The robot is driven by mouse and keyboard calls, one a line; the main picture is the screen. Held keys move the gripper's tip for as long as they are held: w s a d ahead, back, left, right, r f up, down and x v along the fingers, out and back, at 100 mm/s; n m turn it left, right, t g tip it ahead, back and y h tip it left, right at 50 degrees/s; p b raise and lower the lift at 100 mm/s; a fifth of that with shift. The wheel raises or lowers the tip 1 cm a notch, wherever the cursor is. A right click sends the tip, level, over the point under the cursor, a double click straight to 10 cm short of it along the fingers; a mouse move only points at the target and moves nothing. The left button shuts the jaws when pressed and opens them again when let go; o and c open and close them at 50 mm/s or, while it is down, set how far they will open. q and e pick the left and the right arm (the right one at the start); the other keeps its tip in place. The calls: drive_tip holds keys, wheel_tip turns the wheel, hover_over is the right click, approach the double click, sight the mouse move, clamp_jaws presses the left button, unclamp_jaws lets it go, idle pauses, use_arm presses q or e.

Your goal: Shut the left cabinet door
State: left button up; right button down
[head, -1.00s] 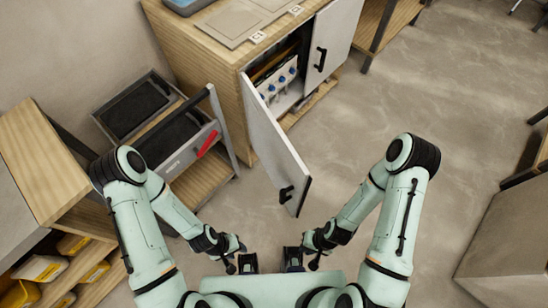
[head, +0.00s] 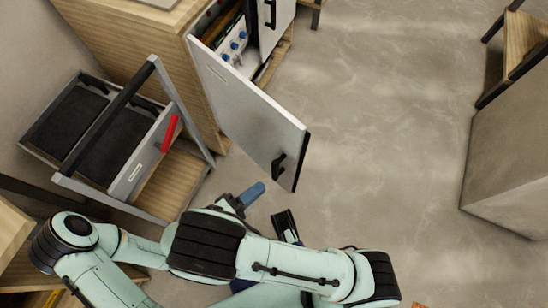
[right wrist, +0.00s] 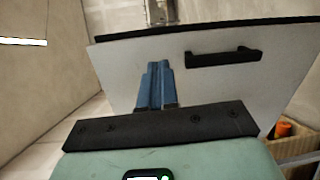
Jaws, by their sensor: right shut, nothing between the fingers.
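The left cabinet door (head: 250,110) stands wide open, swung out from the wooden cabinet (head: 130,45). Its white face carries a black handle (head: 279,165) near the free edge. My right gripper (head: 256,191) is shut and empty, its blue fingers pointing toward the handle side of the door, left of and below the handle in the head view. In the right wrist view the closed fingers (right wrist: 156,84) lie before the door's face, with the handle (right wrist: 222,57) to their right. Contact with the door cannot be told. A black gripper, apparently my left (head: 284,224), is partly hidden by my arm.
A grey cart (head: 140,165) with black trays and a red handle (head: 171,133) stands left of the door. Bare floor lies right of the open door. A grey-sided cabinet (head: 510,150) stands far right.

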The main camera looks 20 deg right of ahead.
drive_tip(key=a+r+t, duration=0.1)
drive_tip(key=a, duration=0.1)
approach(293, 148)
drive_tip(key=shift+h, duration=0.3)
drive_tip(key=x, duration=0.6)
drive_tip(key=shift+w+d+f+b, duration=0.2)
drive_tip(key=shift+d+f+b, duration=0.05)
drive_tip(key=shift+d+b, duration=0.1)
drive_tip(key=shift+d+t, duration=0.1)
drive_tip(key=shift+t, duration=0.2)
